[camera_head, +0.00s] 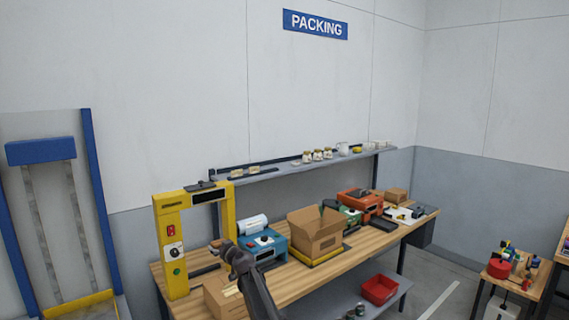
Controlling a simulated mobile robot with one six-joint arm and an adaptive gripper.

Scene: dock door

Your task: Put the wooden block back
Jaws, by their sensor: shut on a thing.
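My dark arm (258,292) rises from the bottom edge, and its jointed far end shows in front of the left part of the workbench (318,280). I cannot pick out the wooden block for certain. Small tan pieces (245,174) lie at the left end of the wall shelf (285,170), but they are too small to identify.
A yellow frame (170,240) stands on the bench's left end. A cardboard box (222,302), a blue machine (264,247), an open carton (316,240) and an orange machine (360,203) crowd the top. A red bin (380,289) sits below. A side table (515,282) stands right.

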